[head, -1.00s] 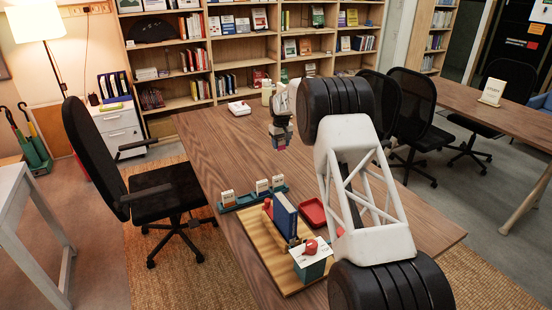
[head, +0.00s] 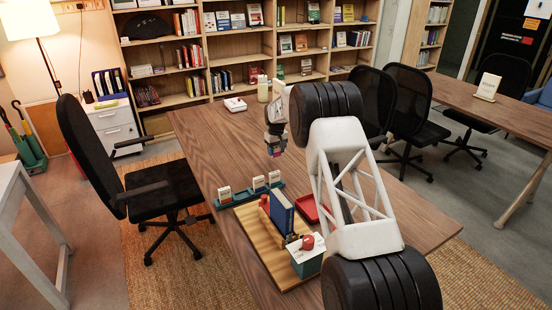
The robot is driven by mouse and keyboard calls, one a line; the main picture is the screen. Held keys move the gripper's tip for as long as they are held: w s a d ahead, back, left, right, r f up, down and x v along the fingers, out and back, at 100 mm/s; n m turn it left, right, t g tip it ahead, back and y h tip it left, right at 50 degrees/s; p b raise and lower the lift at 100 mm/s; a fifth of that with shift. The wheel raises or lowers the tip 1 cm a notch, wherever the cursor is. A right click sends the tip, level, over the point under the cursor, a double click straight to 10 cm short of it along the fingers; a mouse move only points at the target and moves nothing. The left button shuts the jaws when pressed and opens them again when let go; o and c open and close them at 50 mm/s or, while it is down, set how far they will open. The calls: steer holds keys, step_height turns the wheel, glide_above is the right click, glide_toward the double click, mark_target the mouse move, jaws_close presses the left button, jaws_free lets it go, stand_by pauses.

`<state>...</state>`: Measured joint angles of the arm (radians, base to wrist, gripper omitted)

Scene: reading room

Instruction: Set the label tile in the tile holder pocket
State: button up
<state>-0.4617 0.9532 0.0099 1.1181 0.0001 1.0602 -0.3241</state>
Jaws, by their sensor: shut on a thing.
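The teal tile holder (head: 241,197) lies on the wooden table beside the far left edge of a wooden board. White label tiles stand upright in it: one at the left end (head: 225,194) and two towards the right (head: 259,182). A gap shows between the left tile and the middle one. My gripper (head: 274,150) hangs above the table, beyond and slightly right of the holder, apart from it. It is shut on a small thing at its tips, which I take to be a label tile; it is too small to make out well.
The wooden board (head: 258,238) bears an upright blue book (head: 281,212), red pieces and a teal box with a white top and red knob (head: 306,245). A red tray (head: 307,209) lies right of the book. A white object (head: 235,105) and a bottle stand at the far end. The mid-table is clear.

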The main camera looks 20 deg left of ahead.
steer(key=shift+f, duration=0.25)
steer(key=shift+f, duration=1.8)
steer(key=shift+f, duration=0.1)
steer(key=o, duration=0.9)
step_height(320, 180, up, 12)
steer(key=shift+r, duration=0.1)
steer(key=shift+d+r, duration=0.1)
